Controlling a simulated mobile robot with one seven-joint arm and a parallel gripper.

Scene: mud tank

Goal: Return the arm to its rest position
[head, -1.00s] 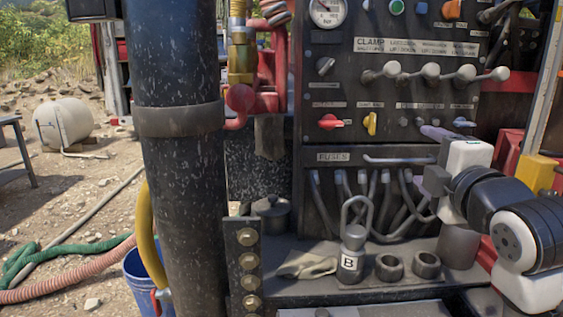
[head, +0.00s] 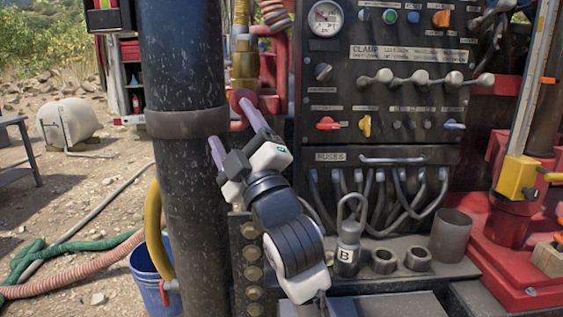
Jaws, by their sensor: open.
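My gripper (head: 236,134) is left of the middle in the head view, at the end of my arm, which reaches up from the bottom of the picture. Its two purple fingers are spread apart with nothing between them. One finger overlaps the right edge of the thick black pipe (head: 183,75). The other finger points up at the red valve fitting (head: 243,97). I cannot tell whether either finger touches anything. My wrist hides part of the shelf behind it.
The control panel (head: 392,95) with levers and knobs stands to the right. On the shelf below are a padlock-shaped weight marked B (head: 347,250), two metal rings (head: 384,260) and a grey cup (head: 451,234). A blue bucket (head: 152,270) stands at lower left.

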